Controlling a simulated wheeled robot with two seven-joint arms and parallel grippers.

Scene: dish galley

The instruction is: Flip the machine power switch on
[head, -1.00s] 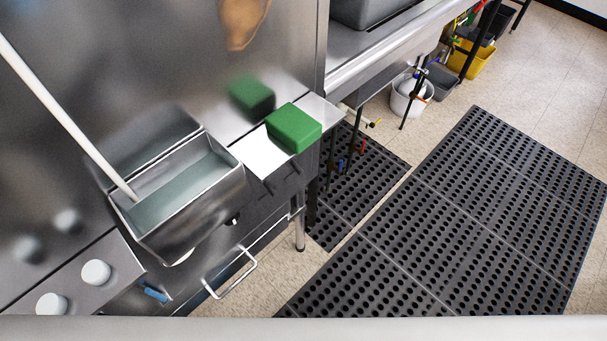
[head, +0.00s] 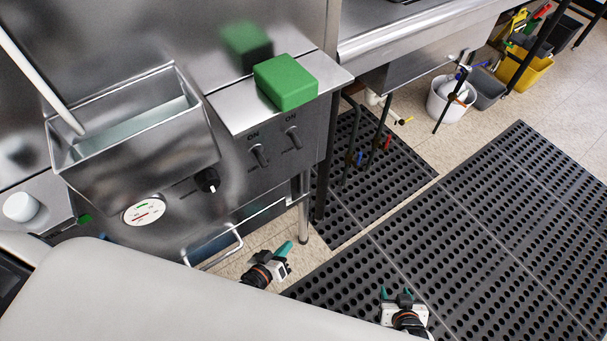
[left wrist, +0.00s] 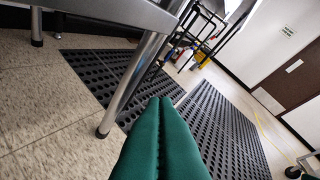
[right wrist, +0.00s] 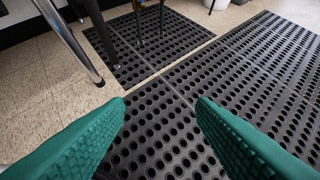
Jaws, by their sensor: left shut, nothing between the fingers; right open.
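Two toggle switches, the left switch (head: 259,155) and the right switch (head: 293,138), sit on the machine's grey front panel (head: 272,178) in the head view, with ON printed above each. I cannot tell which way their levers are thrown. My left gripper (head: 284,249) is below and in front of the panel, apart from the switches. The left wrist view shows its green fingers (left wrist: 160,101) pressed together and empty. My right gripper (head: 396,294) is lower right, over the floor mat. Its fingers (right wrist: 160,103) are spread and empty. Neither wrist view shows the switches.
A green block (head: 286,82) stands on the steel ledge above the switches. A black knob (head: 207,180), a round gauge (head: 144,210) and an open steel tray (head: 190,140) are to the left. A bar handle (head: 222,252) juts out below. Black mats (head: 480,210) cover the floor at right.

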